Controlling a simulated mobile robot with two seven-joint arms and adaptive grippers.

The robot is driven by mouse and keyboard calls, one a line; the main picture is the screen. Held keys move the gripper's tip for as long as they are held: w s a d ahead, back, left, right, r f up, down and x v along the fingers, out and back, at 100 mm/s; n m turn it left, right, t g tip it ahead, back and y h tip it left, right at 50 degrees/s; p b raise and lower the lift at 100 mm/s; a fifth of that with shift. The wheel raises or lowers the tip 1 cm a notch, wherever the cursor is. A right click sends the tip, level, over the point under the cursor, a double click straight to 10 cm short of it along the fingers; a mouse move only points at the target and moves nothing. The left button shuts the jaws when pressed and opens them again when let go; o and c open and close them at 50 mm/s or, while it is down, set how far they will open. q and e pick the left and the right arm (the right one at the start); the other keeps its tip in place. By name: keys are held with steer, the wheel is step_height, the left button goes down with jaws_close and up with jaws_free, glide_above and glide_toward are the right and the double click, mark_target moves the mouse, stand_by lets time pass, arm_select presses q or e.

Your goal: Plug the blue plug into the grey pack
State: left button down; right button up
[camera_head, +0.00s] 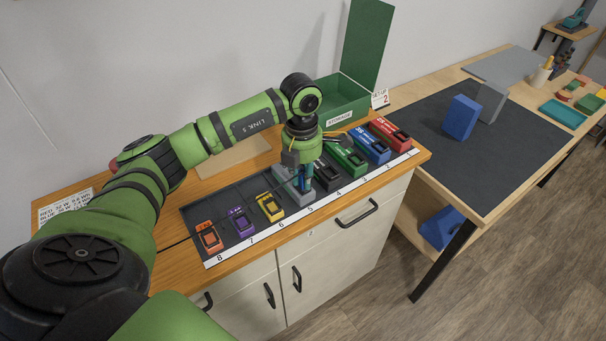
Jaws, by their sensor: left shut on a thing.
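The grey pack (281,172) sits on the dark mat of the wooden cabinet, in the row between the yellow pack and the black pack. My left gripper (304,184) points down right over the grey pack and covers much of it. It is shut on a small bluish thing, which looks like the blue plug; the plug itself is mostly hidden by the fingers. I cannot tell whether the plug touches the pack or is in its socket. My right gripper is not in view.
Close by in the row stand the yellow pack (270,207), the black pack (326,177) and the green pack (348,160). A green storage box (342,113) with a raised lid stands behind. A second table (520,180) with blue blocks is at right.

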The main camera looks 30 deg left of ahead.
mark_target(302, 173)
arm_select(q)
steer(key=shift+f+b, duration=0.3)
steer(key=shift+f, duration=0.2)
steer(key=c, duration=1.1)
jaws_free()
steer(key=shift+o, duration=0.2)
step_height(302, 173, up, 12)
steer(key=shift+a, duration=0.2)
